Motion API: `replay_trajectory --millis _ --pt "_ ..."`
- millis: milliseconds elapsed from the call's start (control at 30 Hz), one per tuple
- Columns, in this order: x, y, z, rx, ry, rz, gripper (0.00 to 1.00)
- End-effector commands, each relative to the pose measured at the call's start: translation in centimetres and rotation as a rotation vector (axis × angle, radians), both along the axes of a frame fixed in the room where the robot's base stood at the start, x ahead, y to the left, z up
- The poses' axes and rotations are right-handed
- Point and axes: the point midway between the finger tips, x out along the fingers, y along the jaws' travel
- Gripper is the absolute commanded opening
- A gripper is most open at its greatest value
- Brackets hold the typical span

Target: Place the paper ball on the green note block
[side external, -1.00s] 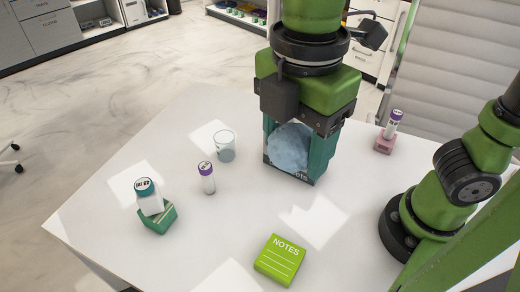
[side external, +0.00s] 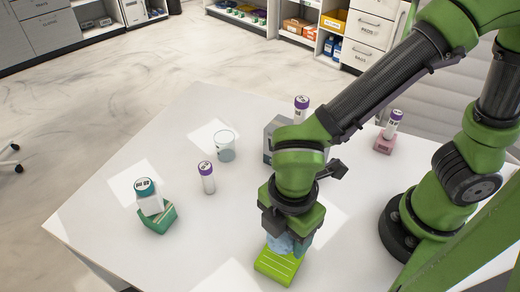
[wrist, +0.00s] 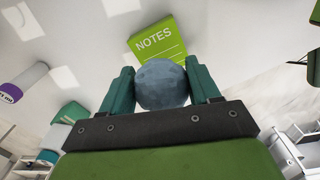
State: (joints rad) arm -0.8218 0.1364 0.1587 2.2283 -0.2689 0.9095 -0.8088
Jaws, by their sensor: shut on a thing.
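The paper ball (wrist: 161,85) is pale blue and crumpled. My gripper (wrist: 162,88) is shut on it, with one teal finger on each side. In the side external view my gripper (side external: 284,245) is over the far part of the green note block, and the ball (side external: 279,243) shows partly between the fingers. The green note block (side external: 277,268) lies flat on the table, its far part hidden by the gripper. In the wrist view the note block (wrist: 157,41) shows its NOTES lettering just beyond the ball. I cannot tell whether ball and block touch.
A purple-capped tube (side external: 207,178), a clear cup (side external: 224,146) and a white, teal-topped bottle on a green block (side external: 158,220) stand to the left. A grey box (side external: 270,140) with a purple-capped tube is behind my arm. A pink block (side external: 384,142) holds another tube.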

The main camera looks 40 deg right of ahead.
Motion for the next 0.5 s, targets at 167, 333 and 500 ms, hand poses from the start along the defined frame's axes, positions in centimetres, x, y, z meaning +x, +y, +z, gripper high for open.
replay_trajectory --millis 167,333,500 --pt "0.0 0.0 -1.9 -0.002 0.001 0.002 0.34" --pt "0.0 0.0 -4.4 -0.003 0.002 0.002 0.34" --pt "0.0 0.0 -5.3 0.001 -0.001 0.001 0.34"
